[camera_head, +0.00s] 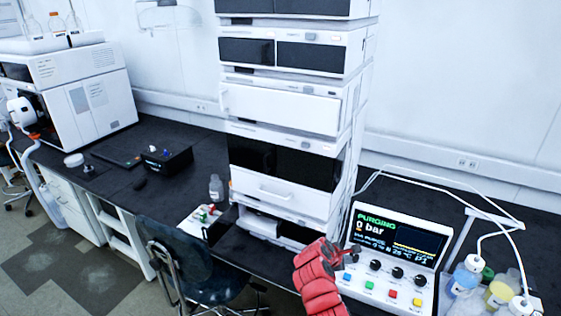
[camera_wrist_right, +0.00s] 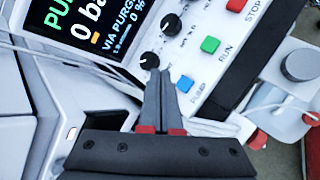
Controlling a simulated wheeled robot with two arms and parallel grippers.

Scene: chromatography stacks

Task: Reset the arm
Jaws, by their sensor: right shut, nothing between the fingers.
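My right gripper (camera_head: 350,254) is on the red arm in the lower middle of the head view. Its fingertips are at the left edge of the white pump control box (camera_head: 408,216), whose screen (camera_head: 398,238) reads "PURGING" and "0 bar". In the right wrist view, the two grey fingers (camera_wrist_right: 158,78) are together and empty. Their tips are right by a black knob (camera_wrist_right: 149,61); I cannot tell whether they touch it. A second black knob (camera_wrist_right: 171,23) is just beyond. My left gripper is not in view.
A tall white chromatography stack (camera_head: 280,205) stands left of the box. Bottles (camera_head: 500,293) with white tubing stand at the right. A dark chair (camera_head: 195,255) is in front of the bench. A black box (camera_head: 166,160) and a white instrument (camera_head: 85,95) are farther left.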

